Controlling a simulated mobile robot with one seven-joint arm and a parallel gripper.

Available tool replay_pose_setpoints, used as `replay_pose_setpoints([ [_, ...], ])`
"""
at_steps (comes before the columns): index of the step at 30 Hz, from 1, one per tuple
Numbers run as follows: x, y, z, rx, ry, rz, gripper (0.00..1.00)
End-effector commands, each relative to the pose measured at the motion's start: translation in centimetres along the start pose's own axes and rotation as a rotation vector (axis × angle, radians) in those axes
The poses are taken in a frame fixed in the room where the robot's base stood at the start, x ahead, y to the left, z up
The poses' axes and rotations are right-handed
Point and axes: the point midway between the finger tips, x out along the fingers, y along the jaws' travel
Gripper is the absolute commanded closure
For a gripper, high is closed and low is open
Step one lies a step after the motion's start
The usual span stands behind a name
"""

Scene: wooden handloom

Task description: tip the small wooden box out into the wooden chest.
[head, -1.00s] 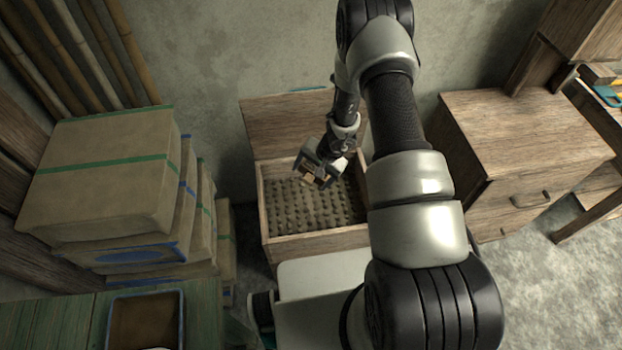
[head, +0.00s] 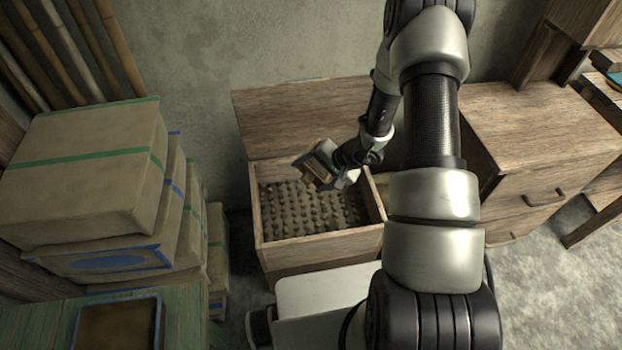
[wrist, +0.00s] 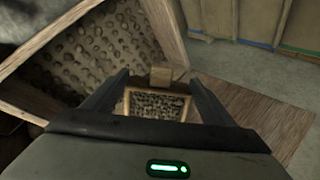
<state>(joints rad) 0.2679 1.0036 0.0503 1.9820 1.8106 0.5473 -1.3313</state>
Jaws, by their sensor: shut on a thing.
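The wooden chest (head: 322,245) stands open against the wall, its inside covered with rows of small brown lumps. My gripper (head: 318,165) is over the chest's opening, near its back, and is shut on the small wooden box (head: 308,174). The box is tilted in the head view, partly hidden by the fingers. In the wrist view the box (wrist: 185,106) sits between the two fingers (wrist: 157,100), with small dark pieces visible inside its pale rim and a wooden block at its far side. The chest (wrist: 168,35) also shows at the upper left there.
The chest's raised lid (head: 285,118) stands behind it. A stack of wrapped parcels (head: 85,165) is at the left, with a blue-edged tray (head: 118,325) on a green surface in front. A wooden cabinet (head: 540,130) stands at the right.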

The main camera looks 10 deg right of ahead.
Motion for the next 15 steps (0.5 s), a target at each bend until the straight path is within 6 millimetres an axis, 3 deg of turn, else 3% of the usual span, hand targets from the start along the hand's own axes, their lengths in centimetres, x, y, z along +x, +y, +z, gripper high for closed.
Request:
replay_pose_setpoints([
  [1,0.5,0.8,0.0,0.007,0.0,-0.034,0.42],
  [15,1.5,2.8,-0.1,0.005,0.003,-0.436,0.42],
])
